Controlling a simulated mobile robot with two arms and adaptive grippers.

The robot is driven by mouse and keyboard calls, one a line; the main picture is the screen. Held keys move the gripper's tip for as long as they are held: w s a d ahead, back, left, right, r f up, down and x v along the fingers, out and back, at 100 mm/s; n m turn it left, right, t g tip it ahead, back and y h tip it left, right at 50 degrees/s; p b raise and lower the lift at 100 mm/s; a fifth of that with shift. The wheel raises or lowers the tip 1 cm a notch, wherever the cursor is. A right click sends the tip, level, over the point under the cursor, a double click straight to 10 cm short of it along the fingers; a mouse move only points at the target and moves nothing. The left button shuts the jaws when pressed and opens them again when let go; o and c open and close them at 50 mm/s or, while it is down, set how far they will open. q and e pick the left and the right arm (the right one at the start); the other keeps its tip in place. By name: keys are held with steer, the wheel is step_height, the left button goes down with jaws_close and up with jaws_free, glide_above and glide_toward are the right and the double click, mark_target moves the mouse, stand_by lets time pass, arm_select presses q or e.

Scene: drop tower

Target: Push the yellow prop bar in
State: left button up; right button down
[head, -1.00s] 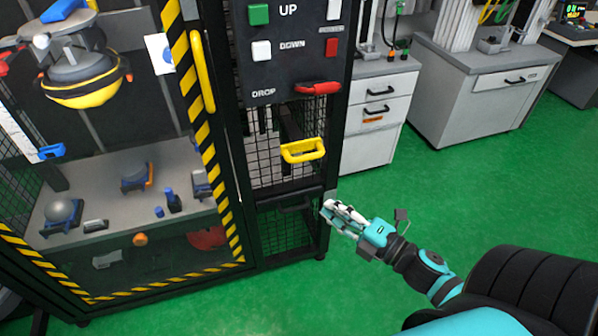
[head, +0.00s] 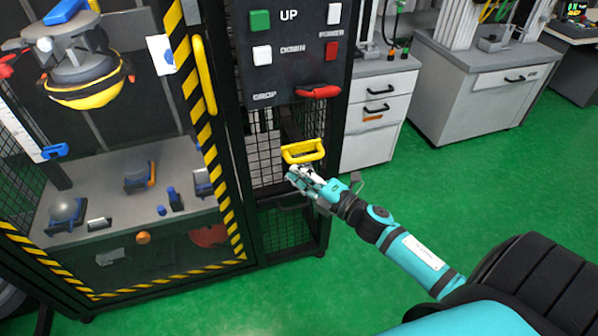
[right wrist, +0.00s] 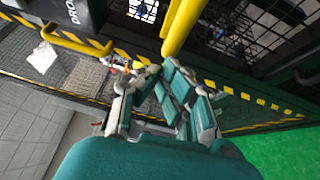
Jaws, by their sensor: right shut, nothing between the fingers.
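The yellow prop bar (head: 303,151) is a U-shaped handle sticking out from the mesh front of the tower's narrow right bay, below the panel. A yellow bar that looks like it shows in the right wrist view (right wrist: 181,28), just beyond the fingers. My right gripper (head: 296,174) is shut and empty, right below the prop bar's left part. In the right wrist view its fingers (right wrist: 160,85) point toward the tower. I cannot tell whether the fingertips touch the bar. My left gripper is not in view.
Above the prop bar is a black control panel (head: 287,45) with buttons and a red drop handle (head: 318,92). A yellow door handle (head: 203,75) stands on the striped frame at left. Grey cabinets (head: 380,115) stand behind. The green floor (head: 450,200) at right is clear.

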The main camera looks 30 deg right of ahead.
mark_target(296, 159)
steer(key=shift+w, duration=0.1)
steer(key=w, duration=0.2)
steer(key=w+d, duration=0.1)
steer(key=w, duration=0.1)
steer(key=w+b, duration=0.1)
steer(key=w, duration=0.1)
steer(key=shift+w+d, duration=0.3)
steer(key=shift+d, duration=0.05)
steer(key=shift+s+r, duration=0.1)
steer(key=shift+r, duration=0.05)
